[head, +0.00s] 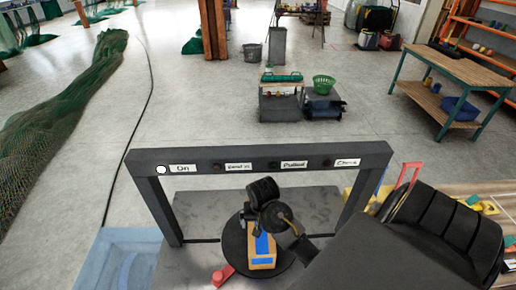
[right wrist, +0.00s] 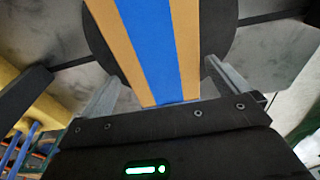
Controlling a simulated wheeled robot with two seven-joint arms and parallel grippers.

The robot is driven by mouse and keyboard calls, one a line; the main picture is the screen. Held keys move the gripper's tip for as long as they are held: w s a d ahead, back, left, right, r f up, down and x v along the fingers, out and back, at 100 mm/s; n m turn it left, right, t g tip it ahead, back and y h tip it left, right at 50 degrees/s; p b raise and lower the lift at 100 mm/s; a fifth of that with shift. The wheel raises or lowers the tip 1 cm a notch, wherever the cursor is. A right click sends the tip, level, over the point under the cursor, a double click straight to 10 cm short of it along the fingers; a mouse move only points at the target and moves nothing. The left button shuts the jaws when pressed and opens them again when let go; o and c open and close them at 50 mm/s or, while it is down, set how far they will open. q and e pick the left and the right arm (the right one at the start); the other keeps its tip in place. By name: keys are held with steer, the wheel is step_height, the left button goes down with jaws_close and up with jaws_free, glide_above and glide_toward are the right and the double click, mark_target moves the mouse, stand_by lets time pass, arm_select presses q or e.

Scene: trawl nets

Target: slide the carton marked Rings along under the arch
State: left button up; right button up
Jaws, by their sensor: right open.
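An orange-brown carton with a blue stripe (head: 262,262) lies on a round dark disc (head: 232,250) beneath the dark grey arch (head: 260,155). No Rings marking is readable on it. My right arm comes in from the lower right, and its gripper (right wrist: 160,75) is over the carton, covering part of it in the head view. In the right wrist view the carton (right wrist: 150,40) runs between the two spread fingers, with a gap on each side. The fingers are open. My left gripper is in neither view.
The arch's crossbar carries several small labels and a lit white lamp (head: 161,169). Its posts stand on both sides of the grey plate (head: 195,215). A red piece (head: 222,275) lies at the disc's front left. A blue surface (head: 115,255) is left. A wooden bench (head: 455,75) stands back right.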

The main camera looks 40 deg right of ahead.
steer(key=f, duration=0.3)
steer(key=f+p, duration=0.1)
steer(key=f, duration=0.1)
steer(key=shift+w+d+f, duration=0.1)
steer(key=shift+w+f, duration=0.2)
steer(key=shift+f, duration=0.05)
steer(key=shift+w+f, duration=0.1)
steer(key=shift+f, duration=0.4)
steer(key=c, duration=1.6)
steer(key=o, duration=0.9)
steer(key=c, duration=0.6)
steer(key=shift+w+d, duration=1.2)
steer(key=shift+w, duration=0.2)
steer(key=shift+w+d, duration=1.15)
steer(key=shift+w, duration=0.2)
